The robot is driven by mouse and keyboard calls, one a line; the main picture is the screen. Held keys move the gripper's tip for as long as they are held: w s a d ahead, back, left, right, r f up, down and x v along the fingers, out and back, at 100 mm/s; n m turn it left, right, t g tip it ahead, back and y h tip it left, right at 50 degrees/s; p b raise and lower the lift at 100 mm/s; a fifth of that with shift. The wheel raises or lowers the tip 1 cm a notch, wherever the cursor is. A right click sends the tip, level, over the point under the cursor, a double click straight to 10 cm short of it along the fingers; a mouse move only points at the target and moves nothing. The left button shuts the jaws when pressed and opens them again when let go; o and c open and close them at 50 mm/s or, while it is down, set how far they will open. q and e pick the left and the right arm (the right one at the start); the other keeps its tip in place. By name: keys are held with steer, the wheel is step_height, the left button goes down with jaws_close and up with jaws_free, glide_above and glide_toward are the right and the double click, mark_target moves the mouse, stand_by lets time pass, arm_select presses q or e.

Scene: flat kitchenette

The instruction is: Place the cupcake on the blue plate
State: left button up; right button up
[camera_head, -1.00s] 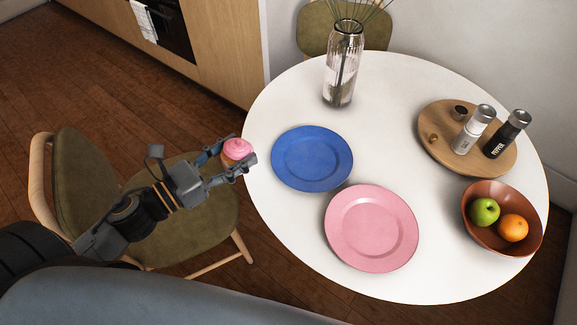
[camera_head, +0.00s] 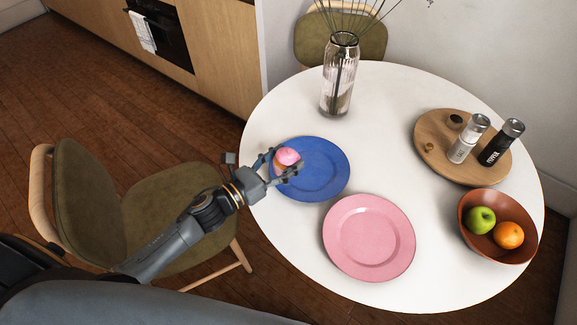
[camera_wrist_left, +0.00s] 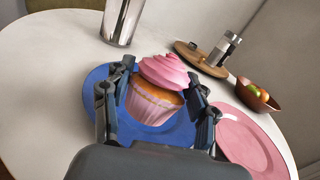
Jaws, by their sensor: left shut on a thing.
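The cupcake (camera_head: 287,158) has pink frosting, and its pale wrapper shows in the left wrist view (camera_wrist_left: 154,97). My left gripper (camera_head: 284,163) is shut on the cupcake, with one finger on each side of it. In the head view it holds the cupcake over the left part of the blue plate (camera_head: 327,172). In the left wrist view the blue plate (camera_wrist_left: 96,78) shows behind and around the cupcake. I cannot tell whether the cupcake touches the plate. My right gripper is not in view.
A pink plate (camera_head: 369,237) lies in front of the blue plate on the white round table (camera_head: 400,100). A glass vase (camera_head: 339,75) stands behind. A wooden board (camera_head: 440,160) with shakers and a fruit bowl (camera_head: 520,252) are at the right. A chair (camera_head: 170,210) stands at left.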

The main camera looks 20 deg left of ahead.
arm_select(q)
steer(key=f, duration=0.2)
steer(key=w+f, duration=0.1)
steer(key=shift+d+f, duration=0.1)
steer(key=shift+d, duration=0.3)
steer(key=shift+f, duration=0.35)
steer(key=shift+f, duration=0.1)
steer(key=shift+f, duration=0.2)
steer(key=o, duration=0.6)
steer(key=shift+r, duration=0.1)
steer(key=shift+o, duration=0.2)
